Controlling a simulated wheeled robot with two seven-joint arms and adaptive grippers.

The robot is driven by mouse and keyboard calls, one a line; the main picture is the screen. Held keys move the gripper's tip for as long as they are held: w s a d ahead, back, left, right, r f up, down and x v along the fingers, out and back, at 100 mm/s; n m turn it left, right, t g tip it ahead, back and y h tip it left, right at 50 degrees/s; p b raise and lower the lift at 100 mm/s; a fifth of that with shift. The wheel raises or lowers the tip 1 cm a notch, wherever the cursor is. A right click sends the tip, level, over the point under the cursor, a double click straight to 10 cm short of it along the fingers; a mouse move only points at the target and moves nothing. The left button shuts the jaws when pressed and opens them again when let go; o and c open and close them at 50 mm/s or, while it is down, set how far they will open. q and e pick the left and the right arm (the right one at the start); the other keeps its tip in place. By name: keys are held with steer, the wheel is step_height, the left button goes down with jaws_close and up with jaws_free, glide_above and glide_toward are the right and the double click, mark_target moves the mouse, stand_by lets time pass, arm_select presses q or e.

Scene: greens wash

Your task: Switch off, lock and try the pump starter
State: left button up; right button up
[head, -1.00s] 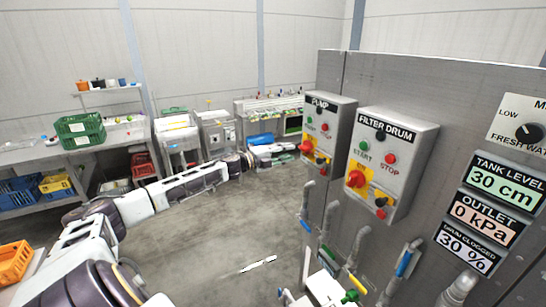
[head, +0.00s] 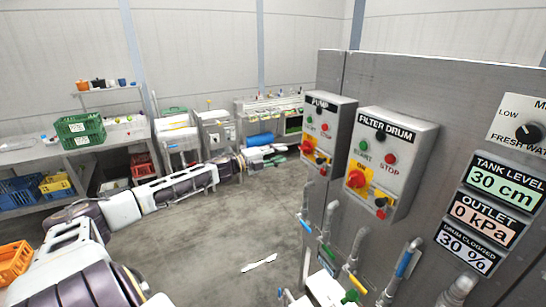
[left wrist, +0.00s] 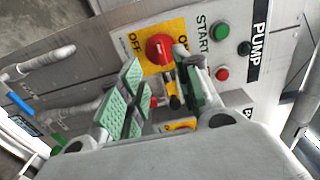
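The pump starter (head: 338,112) is a grey box at the left end of the panel, with a green START button, a red button and a red rotary switch (head: 307,147) on a yellow plate. In the left wrist view the red switch (left wrist: 160,47) stands just beyond the fingers; its exact setting is hard to read. A small black and yellow piece with red (left wrist: 172,96) shows between the fingers, apparently below the switch. My left gripper (head: 286,150) is left of the box; its green-padded fingers (left wrist: 165,92) are apart with nothing clearly held. My right gripper is not in view.
The filter drum starter (head: 393,150) stands right of the pump box, with a similar red switch. Pipes with coloured handles (head: 404,262) stick out below. Gauges (head: 492,185) are at the right. Benches with crates (head: 80,130) line the back. A white tag-like piece (head: 259,262) lies on open floor.

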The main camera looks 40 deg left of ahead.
arm_select(q)
steer(key=shift+v, duration=1)
stand_by(0.3)
steer(key=shift+a, duration=0.1)
